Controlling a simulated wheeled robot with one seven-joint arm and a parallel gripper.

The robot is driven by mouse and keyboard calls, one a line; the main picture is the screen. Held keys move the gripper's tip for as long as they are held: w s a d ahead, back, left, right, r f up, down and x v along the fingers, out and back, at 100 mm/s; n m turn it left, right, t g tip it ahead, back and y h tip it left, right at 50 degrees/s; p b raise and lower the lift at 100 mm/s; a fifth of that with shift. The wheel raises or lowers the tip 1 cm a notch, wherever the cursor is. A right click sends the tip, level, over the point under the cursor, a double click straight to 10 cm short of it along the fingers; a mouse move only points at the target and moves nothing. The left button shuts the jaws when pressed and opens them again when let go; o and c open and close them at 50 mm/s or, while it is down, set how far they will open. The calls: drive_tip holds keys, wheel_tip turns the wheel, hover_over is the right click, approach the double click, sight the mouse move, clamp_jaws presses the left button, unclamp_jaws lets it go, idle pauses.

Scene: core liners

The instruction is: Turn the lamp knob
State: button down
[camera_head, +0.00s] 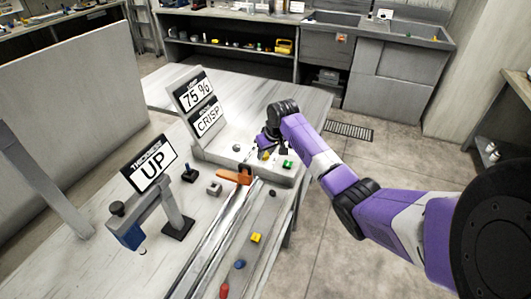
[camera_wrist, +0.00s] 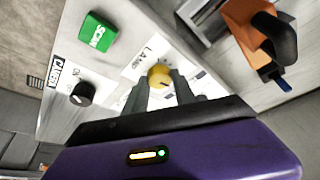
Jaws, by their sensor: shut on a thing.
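The lamp knob (camera_wrist: 159,75) is a round yellow knob beside a "LAMP" label in the wrist view. It sits on a pale panel (camera_wrist: 70,50). My gripper (camera_wrist: 161,86) is at this knob, with one grey finger on each side of it, shut on it. In the head view my gripper (camera_head: 266,146) reaches down onto the console at the table's far right. Only a little of the yellow knob (camera_head: 264,155) shows there beneath it. A sign (camera_head: 198,95) above the console reads "75 %" over "CRISP".
A green "SCAN" button (camera_wrist: 98,33) and a black knob (camera_wrist: 82,94) share the panel. An orange handle (camera_head: 234,176) stands close to the console. Small coloured pieces lie along the front right.

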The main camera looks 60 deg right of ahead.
drive_tip(key=shift+n, duration=0.7)
drive_tip(key=c, duration=1)
unclamp_jaws()
drive_tip(key=shift+c, duration=0.2)
drive_tip(key=v, duration=0.7)
drive_tip(key=shift+s+r+b, duration=0.2)
drive_tip(key=shift+r+b, duration=0.15)
drive_tip(key=shift+b, duration=0.05)
drive_tip(key=shift+d, duration=0.1)
